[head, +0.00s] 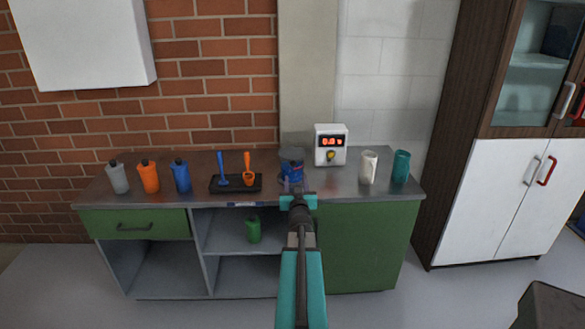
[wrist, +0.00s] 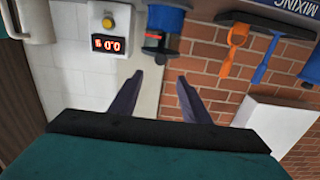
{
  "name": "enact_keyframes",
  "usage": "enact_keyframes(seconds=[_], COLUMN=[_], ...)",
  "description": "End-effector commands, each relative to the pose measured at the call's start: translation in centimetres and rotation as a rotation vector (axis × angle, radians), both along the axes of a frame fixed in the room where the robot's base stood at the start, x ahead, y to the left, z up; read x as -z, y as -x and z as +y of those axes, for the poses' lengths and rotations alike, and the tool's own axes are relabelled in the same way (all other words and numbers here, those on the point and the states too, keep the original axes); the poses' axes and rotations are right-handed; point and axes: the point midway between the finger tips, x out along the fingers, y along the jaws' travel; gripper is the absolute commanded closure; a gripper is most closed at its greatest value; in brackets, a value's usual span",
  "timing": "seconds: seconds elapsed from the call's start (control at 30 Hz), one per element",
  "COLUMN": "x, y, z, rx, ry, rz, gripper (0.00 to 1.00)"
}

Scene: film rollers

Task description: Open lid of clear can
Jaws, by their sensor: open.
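The can (head: 291,163) stands on the worktop, left of the white display box. It looks dark blue in the head view, partly see-through, with its lower front behind my gripper. My gripper (head: 298,193) is in front of it. In the wrist view, which is upside down, the can (wrist: 165,20) shows a blue part, an orange-red patch and a dark end toward my fingers. My gripper (wrist: 160,78) is open there, with nothing between its fingers, and the can lies beyond the fingertips. I cannot make out the lid's edge clearly.
The white display box (head: 330,145) stands close right of the can. A black tray (head: 236,184) with a blue scoop and an orange scoop lies left. Several bottles stand farther left. A white jug (head: 368,167) and a teal jug (head: 401,166) stand right.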

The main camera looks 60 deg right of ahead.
Motion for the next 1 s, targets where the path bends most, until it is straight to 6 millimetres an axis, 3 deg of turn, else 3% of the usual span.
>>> enact_keyframes(seconds=[1.0], x=[0.0], y=[-4.9], z=[-6.9], rx=[0.001], ry=[-0.001], rz=[0.000], gripper=[0.57])
